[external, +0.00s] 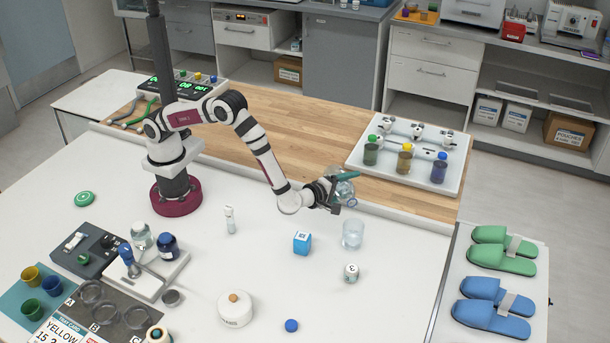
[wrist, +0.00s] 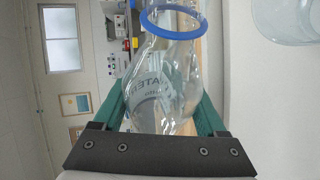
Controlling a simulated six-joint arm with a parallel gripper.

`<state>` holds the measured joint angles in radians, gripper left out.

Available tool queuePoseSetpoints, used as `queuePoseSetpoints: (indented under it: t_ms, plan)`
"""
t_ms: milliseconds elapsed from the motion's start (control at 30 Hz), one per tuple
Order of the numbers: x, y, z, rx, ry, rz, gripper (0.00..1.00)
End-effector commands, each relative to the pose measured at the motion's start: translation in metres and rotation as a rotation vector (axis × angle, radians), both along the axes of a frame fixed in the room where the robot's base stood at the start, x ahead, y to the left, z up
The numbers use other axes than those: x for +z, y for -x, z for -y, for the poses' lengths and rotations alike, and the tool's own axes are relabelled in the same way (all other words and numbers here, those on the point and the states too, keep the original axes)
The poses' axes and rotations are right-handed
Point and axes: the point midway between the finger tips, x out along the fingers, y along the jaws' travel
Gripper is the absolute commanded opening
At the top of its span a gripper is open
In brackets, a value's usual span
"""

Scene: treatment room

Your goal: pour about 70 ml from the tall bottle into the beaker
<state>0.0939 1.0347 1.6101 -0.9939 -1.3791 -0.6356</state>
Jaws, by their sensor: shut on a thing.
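My gripper (external: 340,182) is shut on the clear tall bottle (external: 345,191), held above the white table. In the wrist view the teal fingers of my gripper (wrist: 163,100) are on both sides of the bottle (wrist: 160,75). The bottle has a blue ring at its mouth and a partly readable "WATER" label. It looks tilted, but the exact angle is unclear. The clear beaker (external: 353,233) stands upright on the table just below the bottle. It also shows in the wrist view (wrist: 287,22), apart from the bottle's mouth. No stream is visible. The liquid levels are unclear.
A blue cube (external: 302,243) and a small white jar (external: 351,273) stand near the beaker. A white vial (external: 230,220), a round white container (external: 235,309) and a blue ball (external: 291,325) are farther off. A rack of coloured bottles (external: 395,178) stands behind.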

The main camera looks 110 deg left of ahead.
Motion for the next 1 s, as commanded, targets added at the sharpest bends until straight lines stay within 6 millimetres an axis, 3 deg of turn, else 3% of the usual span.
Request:
queuePoseSetpoints:
  t_ms: [1000]
  plan:
    - [0.0088, 0.0001, -0.0001, 0.0, -0.064, -0.058, 0.04]
